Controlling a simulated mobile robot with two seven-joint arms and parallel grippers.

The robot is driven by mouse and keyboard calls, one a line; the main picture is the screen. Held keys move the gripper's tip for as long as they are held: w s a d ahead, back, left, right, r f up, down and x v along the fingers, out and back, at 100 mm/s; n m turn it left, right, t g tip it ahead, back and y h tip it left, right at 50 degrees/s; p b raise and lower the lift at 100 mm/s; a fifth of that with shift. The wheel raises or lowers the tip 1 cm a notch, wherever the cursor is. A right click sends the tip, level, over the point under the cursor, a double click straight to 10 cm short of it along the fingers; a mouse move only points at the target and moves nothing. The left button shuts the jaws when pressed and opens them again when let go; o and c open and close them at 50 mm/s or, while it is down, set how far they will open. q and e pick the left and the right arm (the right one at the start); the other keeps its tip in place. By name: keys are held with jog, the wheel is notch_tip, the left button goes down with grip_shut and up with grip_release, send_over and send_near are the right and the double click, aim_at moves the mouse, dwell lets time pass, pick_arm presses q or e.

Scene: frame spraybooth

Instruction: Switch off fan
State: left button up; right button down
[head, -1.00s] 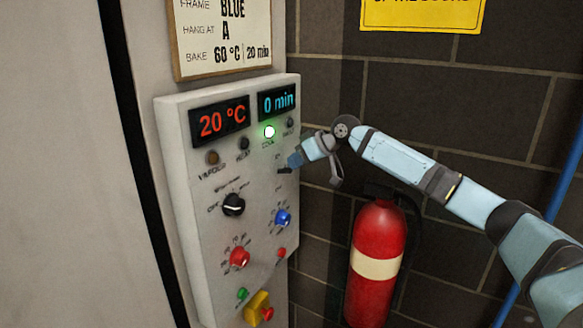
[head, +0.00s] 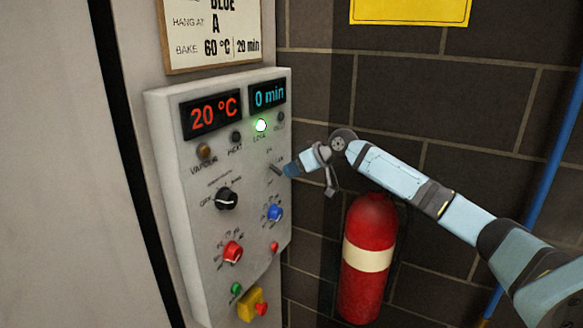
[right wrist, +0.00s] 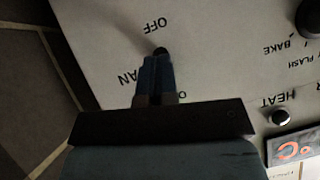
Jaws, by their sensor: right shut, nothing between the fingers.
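The fan switch (head: 276,169) is a small dark toggle on the right side of the grey control panel (head: 168,150). In the right wrist view the toggle (right wrist: 161,50) shows just beyond my fingertips, between the upside-down OFF label and the partly covered FAN label. Its exact tilt is hard to tell. My right gripper (head: 289,171) is shut and empty, its tips close to the toggle; whether they touch it I cannot tell. The gripper's blue fingers (right wrist: 158,68) also show in the right wrist view. My left gripper is not in view.
A fire extinguisher (head: 368,225) stands below my right arm.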

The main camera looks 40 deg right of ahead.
jog(key=shift+r, duration=0.1)
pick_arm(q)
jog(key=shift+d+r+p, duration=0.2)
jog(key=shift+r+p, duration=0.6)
pick_arm(e)
jog(key=shift+r, duration=0.7)
